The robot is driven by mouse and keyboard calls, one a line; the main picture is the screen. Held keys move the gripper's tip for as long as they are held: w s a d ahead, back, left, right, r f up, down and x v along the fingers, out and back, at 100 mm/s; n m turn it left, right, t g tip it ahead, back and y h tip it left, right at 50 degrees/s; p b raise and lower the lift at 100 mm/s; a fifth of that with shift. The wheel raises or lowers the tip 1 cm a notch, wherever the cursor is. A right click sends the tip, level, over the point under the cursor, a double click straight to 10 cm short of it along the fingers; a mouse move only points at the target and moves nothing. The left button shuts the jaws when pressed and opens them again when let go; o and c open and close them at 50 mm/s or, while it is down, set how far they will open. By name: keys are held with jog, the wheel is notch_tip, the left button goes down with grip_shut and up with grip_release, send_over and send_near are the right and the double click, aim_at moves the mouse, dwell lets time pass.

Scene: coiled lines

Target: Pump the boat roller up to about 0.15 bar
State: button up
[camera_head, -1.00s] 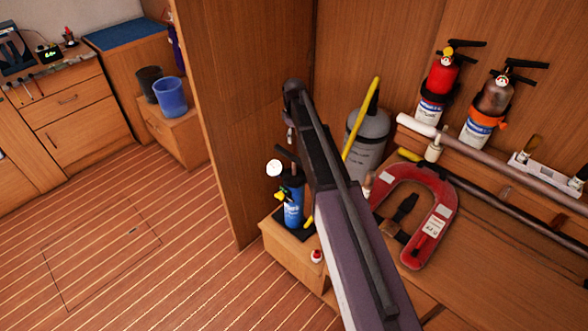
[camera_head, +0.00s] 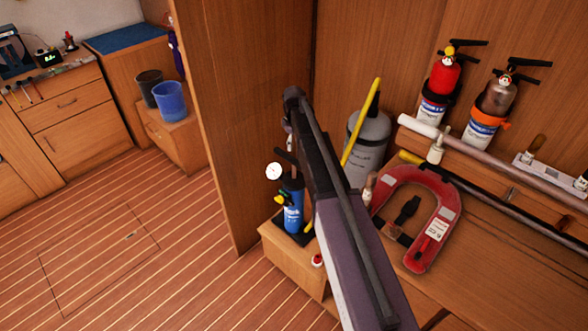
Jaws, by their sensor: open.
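A blue cylinder (camera_head: 291,212), which looks like a hand pump, stands upright on a low wooden locker at the centre, partly behind my arm. A round white gauge (camera_head: 274,171) is at its upper left, and a dark bar (camera_head: 286,155) shows above it, like a handle. Yellow parts show on its side. My arm crosses the middle of the view from the bottom up to a joint above the cylinder. My gripper is hidden behind the arm, so I cannot tell whether it touches the pump. I cannot make out a boat roller.
A wooden partition (camera_head: 215,110) stands left of my arm. A grey tank (camera_head: 370,145), a red horseshoe-shaped float (camera_head: 437,225) and fire extinguishers (camera_head: 439,80) are at the right. A small red-and-white item (camera_head: 317,261) lies near the locker. The striped floor (camera_head: 110,230) at left is clear.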

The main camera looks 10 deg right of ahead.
aim_at(294, 165)
jog(key=shift+f+b, duration=5.4)
jog(key=shift+f, duration=0.35)
grip_shut()
